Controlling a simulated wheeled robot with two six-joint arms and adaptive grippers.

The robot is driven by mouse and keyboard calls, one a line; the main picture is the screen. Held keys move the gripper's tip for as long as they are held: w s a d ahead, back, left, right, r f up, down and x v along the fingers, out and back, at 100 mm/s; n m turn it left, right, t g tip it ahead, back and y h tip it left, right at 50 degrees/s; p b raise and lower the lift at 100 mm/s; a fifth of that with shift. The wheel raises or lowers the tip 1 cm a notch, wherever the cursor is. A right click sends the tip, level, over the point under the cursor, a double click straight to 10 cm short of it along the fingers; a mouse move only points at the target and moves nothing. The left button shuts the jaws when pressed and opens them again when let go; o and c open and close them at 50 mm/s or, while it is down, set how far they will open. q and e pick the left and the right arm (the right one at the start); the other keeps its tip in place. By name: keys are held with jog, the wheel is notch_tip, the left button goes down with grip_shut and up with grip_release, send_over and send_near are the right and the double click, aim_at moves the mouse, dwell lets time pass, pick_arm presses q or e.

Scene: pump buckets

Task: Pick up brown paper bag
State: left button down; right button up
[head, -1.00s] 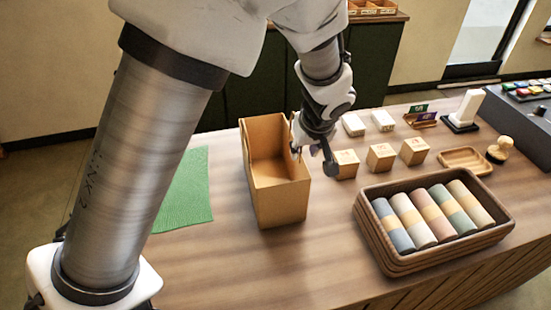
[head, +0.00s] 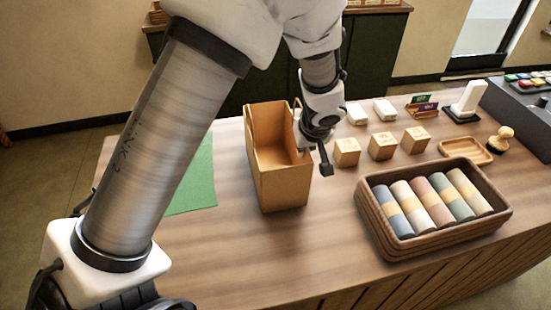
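The brown paper bag (head: 283,187) stands upright on the wooden counter in the middle of the head view, with its open top facing up. My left gripper (head: 313,152) is at the bag's right rim. Its dark outer finger hangs outside the bag, with a small gap to the right wall. The other finger is mostly hidden at the rim, by the wall and the gripper body. The gripper looks open. My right gripper is out of view.
The counter (head: 240,245) has free room in front of the bag. A green mat (head: 195,185) lies to its left. Small wooden cubes (head: 382,146) stand to the right, and a dark basket (head: 375,222) of several rolls stands at the front right.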

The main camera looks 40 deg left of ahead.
pick_arm(q)
jog(key=shift+r, duration=0.25)
jog(key=s+r+b, duration=0.4)
jog(key=s, duration=1.2)
jog(key=shift+r, duration=0.2)
jog(key=shift+d, duration=0.1)
